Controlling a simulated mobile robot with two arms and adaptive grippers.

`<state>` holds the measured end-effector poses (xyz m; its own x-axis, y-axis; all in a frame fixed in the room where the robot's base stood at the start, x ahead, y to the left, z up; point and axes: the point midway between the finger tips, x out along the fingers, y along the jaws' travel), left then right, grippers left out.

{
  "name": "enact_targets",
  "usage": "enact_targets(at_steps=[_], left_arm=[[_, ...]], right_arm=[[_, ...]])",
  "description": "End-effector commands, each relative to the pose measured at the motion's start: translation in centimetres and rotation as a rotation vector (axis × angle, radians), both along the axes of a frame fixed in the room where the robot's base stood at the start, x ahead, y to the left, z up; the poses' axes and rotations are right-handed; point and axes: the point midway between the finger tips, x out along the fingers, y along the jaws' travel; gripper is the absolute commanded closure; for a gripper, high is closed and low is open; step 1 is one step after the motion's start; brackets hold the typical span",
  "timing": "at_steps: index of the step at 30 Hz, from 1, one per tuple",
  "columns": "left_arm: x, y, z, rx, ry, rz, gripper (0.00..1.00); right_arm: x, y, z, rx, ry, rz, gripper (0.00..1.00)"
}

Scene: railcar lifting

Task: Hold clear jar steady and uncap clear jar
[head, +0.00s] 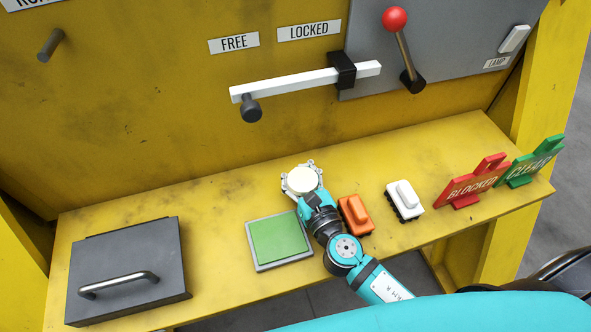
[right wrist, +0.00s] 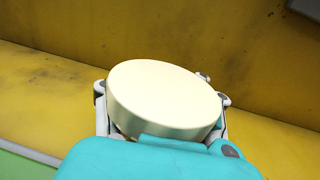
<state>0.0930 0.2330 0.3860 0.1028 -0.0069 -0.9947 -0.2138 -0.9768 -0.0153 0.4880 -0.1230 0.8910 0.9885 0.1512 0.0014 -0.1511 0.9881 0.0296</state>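A round cream lid (head: 300,179) shows above the shelf near its middle. It fills the middle of the right wrist view (right wrist: 165,95), slightly tilted there. My right gripper (head: 299,178) is around it, with white fingers against its opposite sides, and appears shut on it. No clear jar body can be made out; whatever is below the lid is hidden by the lid and my gripper. My left gripper is not in view.
The yellow shelf (head: 215,195) holds a green pad (head: 278,238) and a dark handled box (head: 130,265) on the left. An orange switch block (head: 355,214), a white one (head: 404,200) and red (head: 475,185) and green (head: 533,162) signs stand right. A white lever bar (head: 300,83) is behind.

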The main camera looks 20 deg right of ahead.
Motion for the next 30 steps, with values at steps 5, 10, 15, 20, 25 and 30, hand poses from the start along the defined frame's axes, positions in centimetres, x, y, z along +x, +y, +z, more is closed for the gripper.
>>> enact_targets(at_steps=[5,10,15,20,25,30], left_arm=[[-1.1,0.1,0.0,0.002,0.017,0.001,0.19],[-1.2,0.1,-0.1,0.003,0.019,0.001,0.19],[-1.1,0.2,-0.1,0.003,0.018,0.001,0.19],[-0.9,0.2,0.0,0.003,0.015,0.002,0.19],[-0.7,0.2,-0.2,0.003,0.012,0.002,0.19],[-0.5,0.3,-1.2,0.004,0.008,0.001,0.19]], right_arm=[[0.0,0.0,-0.1,-0.001,0.002,0.000,0.63],[0.0,0.0,-0.1,-0.001,0.002,0.000,0.41],[0.0,0.0,-0.1,-0.001,0.002,0.000,0.29],[0.0,0.0,0.0,-0.001,0.002,0.000,0.29],[-1.0,-0.1,0.0,-0.002,0.004,0.001,0.29],[-4.0,-0.6,-0.2,-0.001,0.005,0.002,0.29]])
